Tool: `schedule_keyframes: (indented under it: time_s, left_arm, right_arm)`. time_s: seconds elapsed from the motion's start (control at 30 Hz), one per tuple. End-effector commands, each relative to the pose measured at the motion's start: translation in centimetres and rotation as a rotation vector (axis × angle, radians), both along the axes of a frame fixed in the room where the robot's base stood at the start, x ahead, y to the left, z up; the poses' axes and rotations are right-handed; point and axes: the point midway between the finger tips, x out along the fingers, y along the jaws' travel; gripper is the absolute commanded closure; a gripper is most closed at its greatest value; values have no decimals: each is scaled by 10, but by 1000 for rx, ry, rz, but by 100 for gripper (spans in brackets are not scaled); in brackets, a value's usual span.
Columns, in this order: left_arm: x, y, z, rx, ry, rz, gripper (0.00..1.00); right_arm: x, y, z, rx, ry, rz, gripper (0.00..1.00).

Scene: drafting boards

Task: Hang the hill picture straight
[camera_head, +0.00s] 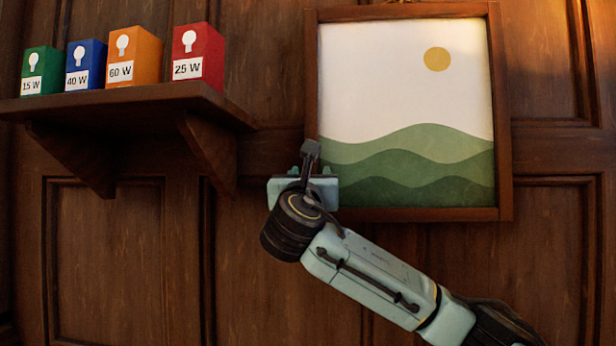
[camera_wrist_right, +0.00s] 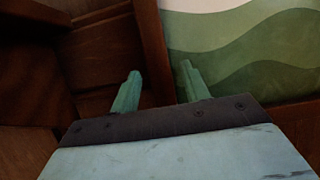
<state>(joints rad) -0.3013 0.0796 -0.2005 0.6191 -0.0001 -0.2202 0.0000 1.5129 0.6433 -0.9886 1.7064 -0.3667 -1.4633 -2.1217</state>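The hill picture (camera_head: 405,85) hangs on the wood-panelled wall in the head view. It shows green hills and a yellow sun in a brown wooden frame (camera_head: 503,110). Its top edge rises slightly to the right; I cannot tell how much is viewing angle. My right gripper (camera_head: 310,168) is at the frame's lower left corner and hides it. In the right wrist view its two green fingers (camera_wrist_right: 158,80) are apart, with the frame's left side (camera_wrist_right: 151,45) appearing between them. I cannot tell whether they touch it. My left gripper is out of view.
A wooden shelf (camera_head: 130,102) on brackets juts out left of the picture. It holds green (camera_head: 40,71), blue (camera_head: 85,65), orange (camera_head: 135,57) and red (camera_head: 198,56) bulb boxes. Wall below the shelf is clear.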

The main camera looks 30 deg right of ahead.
Motion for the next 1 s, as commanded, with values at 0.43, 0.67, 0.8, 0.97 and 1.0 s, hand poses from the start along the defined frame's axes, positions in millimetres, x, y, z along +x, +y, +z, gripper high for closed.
schedule_keyframes:
  time_s: [0.43,0.67,0.8,0.97,1.0]
  left_arm:
    - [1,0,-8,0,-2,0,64]
    - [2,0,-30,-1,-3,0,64]
    - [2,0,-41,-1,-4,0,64]
    - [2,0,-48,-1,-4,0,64]
    - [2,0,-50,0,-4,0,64]
  right_arm:
    - [-10,9,-7,0,-3,4,53]
    - [-47,36,-28,-1,-3,7,53]
    - [-70,53,-39,0,-2,6,53]
    - [-89,66,-48,0,-3,3,53]
    - [-92,68,-49,0,-1,3,53]
